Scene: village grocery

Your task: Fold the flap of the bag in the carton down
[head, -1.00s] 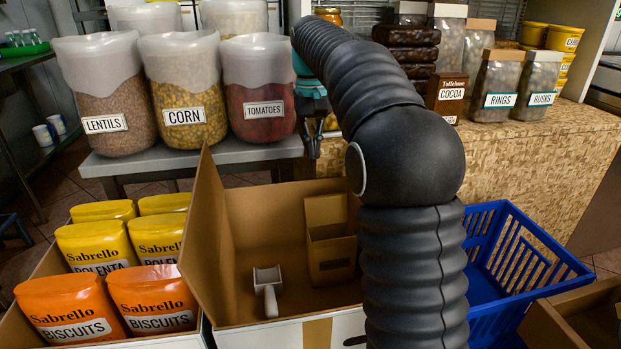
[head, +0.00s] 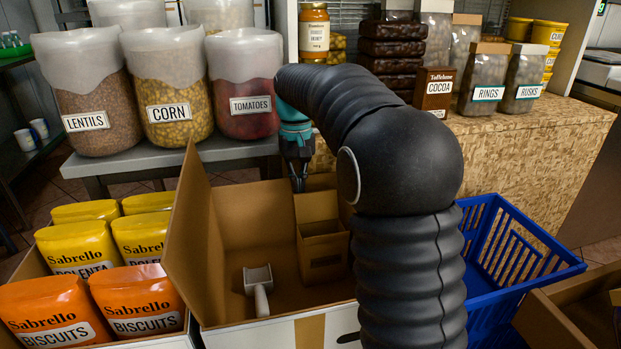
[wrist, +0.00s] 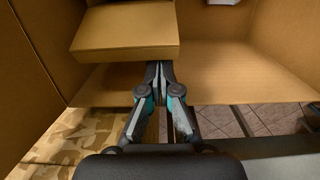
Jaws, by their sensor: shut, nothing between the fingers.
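The open carton (head: 250,214) stands in front of me with its left flap upright. Inside, at the right, stands a brown paper bag (head: 324,261), partly hidden by my arm. Its flap (head: 317,206) stands up at the back of its open mouth. In the wrist view the flap (wrist: 125,38) shows as a brown panel. My gripper (head: 298,186) is shut and empty, pointing down at the carton's far side by the flap's upper left. In the wrist view its fingertips (wrist: 158,68) are at the panel's lower edge; I cannot tell whether they touch it.
A white scoop (head: 258,287) lies in the carton left of the bag. Yellow and orange bags (head: 80,243) stand left. A blue basket (head: 507,262) is right. Behind, a grey table (head: 175,153) holds large sacks (head: 241,85).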

